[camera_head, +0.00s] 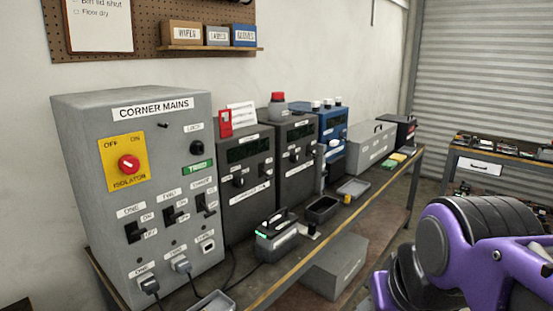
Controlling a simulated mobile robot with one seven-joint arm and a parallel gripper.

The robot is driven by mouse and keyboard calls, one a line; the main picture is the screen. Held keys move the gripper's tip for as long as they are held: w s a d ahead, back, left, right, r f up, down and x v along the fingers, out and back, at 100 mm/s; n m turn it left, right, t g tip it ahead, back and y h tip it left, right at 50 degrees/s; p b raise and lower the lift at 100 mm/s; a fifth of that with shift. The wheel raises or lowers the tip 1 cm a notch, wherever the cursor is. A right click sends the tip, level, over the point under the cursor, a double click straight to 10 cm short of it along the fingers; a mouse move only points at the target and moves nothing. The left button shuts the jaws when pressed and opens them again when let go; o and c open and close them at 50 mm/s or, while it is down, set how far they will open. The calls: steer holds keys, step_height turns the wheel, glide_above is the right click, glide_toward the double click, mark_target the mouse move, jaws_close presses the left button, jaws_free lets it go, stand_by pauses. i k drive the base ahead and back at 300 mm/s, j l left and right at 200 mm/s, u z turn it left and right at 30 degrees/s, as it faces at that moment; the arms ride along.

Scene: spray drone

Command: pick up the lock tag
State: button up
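A small red tag with a pale patch (225,123), which looks like the lock tag, stands upright at the left top of a dark grey bench unit (248,190). It is just right of the large grey CORNER MAINS cabinet (140,200). A white card with red print (243,114) stands close beside it. My purple arm fills the lower right, far from the tag. My gripper's fingers do not show.
More dark units, a blue unit (333,130) and a grey case (371,147) line the bench. A black-handled device (276,237), trays and cables lie in front. A second bench (495,155) stands right.

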mark_target(226, 127)
steer(key=i+u, duration=0.1)
steer(key=u, duration=0.3)
steer(key=i+l+u, duration=0.1)
steer(key=u, duration=0.3)
steer(key=i+l+u, duration=0.1)
steer(key=u, duration=0.3)
steer(key=i+l+u, duration=0.2)
steer(key=l, duration=0.2)
steer(key=l+u, duration=0.2)
steer(key=l, duration=0.25)
